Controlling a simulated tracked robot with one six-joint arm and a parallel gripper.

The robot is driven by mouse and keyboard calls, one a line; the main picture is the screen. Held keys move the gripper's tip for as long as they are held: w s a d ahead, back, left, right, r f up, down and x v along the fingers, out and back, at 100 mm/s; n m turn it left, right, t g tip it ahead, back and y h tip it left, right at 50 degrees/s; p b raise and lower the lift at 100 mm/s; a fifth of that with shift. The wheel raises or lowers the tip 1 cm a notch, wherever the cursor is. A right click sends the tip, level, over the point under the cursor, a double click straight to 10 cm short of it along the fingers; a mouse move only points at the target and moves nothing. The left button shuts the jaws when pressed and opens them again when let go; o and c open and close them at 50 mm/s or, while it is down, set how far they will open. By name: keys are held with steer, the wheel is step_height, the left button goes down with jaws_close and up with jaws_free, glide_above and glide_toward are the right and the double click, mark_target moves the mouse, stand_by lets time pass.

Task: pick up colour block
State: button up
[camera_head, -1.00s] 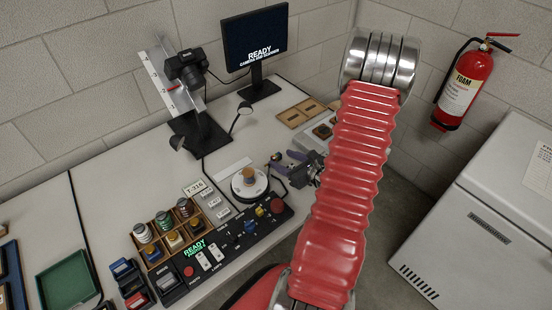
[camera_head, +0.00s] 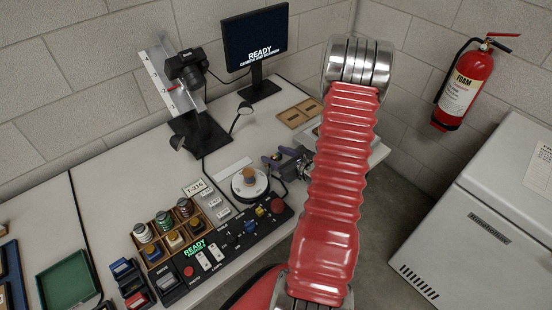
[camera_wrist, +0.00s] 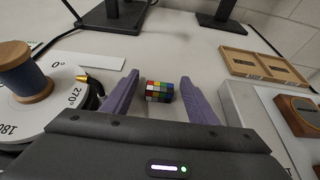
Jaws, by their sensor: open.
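The colour block (camera_wrist: 160,91) is a small block with a grid of coloured squares. It lies on the pale bench top in the wrist view, a little beyond and between my purple fingers. My gripper (camera_wrist: 159,100) is open and empty, with one finger toward each side of the block. In the head view my gripper (camera_head: 283,158) shows at the right of the turntable, partly hidden by my red arm. I cannot make out the colour block in the head view.
A turntable (camera_wrist: 62,112) with a thread spool (camera_wrist: 22,72) is close at the left. Wooden trays (camera_wrist: 262,66) and a grey box (camera_wrist: 250,108) stand at the right. A camera stand (camera_head: 198,130) and a monitor (camera_head: 256,36) are at the back.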

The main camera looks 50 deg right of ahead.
steer(key=shift+c, duration=0.3)
steer(key=c, duration=1.1)
